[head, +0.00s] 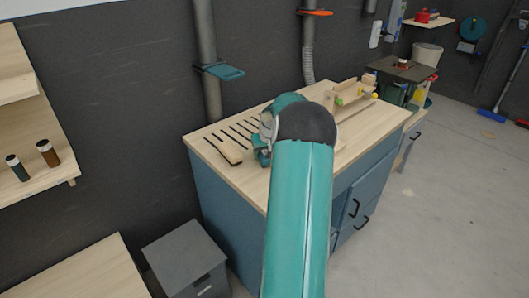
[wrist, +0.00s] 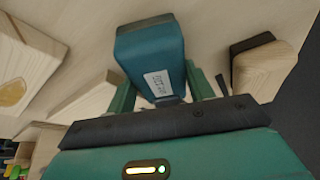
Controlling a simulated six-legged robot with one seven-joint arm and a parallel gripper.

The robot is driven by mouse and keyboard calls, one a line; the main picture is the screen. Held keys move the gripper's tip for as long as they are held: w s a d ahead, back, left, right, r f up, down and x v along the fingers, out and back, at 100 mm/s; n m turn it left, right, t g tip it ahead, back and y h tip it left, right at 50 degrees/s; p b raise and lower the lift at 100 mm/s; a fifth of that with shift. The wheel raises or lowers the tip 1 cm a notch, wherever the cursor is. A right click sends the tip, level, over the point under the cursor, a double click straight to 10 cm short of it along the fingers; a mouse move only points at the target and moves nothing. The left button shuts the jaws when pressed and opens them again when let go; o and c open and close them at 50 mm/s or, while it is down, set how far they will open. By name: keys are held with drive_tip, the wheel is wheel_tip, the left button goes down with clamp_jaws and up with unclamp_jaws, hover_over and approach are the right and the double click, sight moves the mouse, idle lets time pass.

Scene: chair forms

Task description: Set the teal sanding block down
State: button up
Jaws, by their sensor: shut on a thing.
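The teal sanding block (wrist: 152,45) fills the upper middle of the wrist view, with a small white label on its near face. My gripper (wrist: 160,88) is shut on it, one green finger at each side. In the head view my gripper (head: 261,152) is over the left part of the wooden bench top (head: 262,184), partly hidden behind my own arm. The block cannot be told apart from the gripper there. I cannot tell whether the block touches the bench top.
A wooden block with a dark base (wrist: 262,62) lies just right of the teal block; it also shows in the head view (head: 230,153). Pale wooden pieces (wrist: 75,92) lie to the left. A wooden rig (head: 350,91) stands further right.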

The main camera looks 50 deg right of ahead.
drive_tip(key=o, duration=0.9)
drive_tip(key=shift+f, duration=0.1)
drive_tip(key=v, duration=1.2)
drive_tip(key=w+a+r+n, duration=0.1)
drive_tip(key=w+a+r, duration=0.15)
drive_tip(key=a, duration=0.55)
drive_tip(key=w+a+r+n, duration=0.1)
drive_tip(key=w+a+r, duration=0.1)
drive_tip(key=a+r, duration=0.35)
drive_tip(key=s+a+r+n, duration=0.1)
drive_tip(key=s+a, duration=0.1)
drive_tip(key=a, duration=0.8)
drive_tip(key=s+a+r+n, duration=0.1)
drive_tip(key=s+a, duration=0.2)
drive_tip(key=a, duration=0.7)
drive_tip(key=s+a+r+n+t+y, duration=0.1)
drive_tip(key=s+a, duration=0.2)
drive_tip(key=a, duration=0.7)
drive_tip(key=shift+r, duration=0.25)
drive_tip(key=s+a+f, duration=0.1)
drive_tip(key=s+a, duration=0.2)
drive_tip(key=s+a+f+n+y, duration=0.1)
drive_tip(key=s+a, duration=0.2)
drive_tip(key=s+a+f+n, duration=0.1)
drive_tip(key=s+a, duration=0.2)
drive_tip(key=shift+s+t+y, duration=0.2)
drive_tip(key=shift+t+y, duration=0.1)
drive_tip(key=shift+t, duration=0.1)
drive_tip(key=shift+c, duration=1.2)
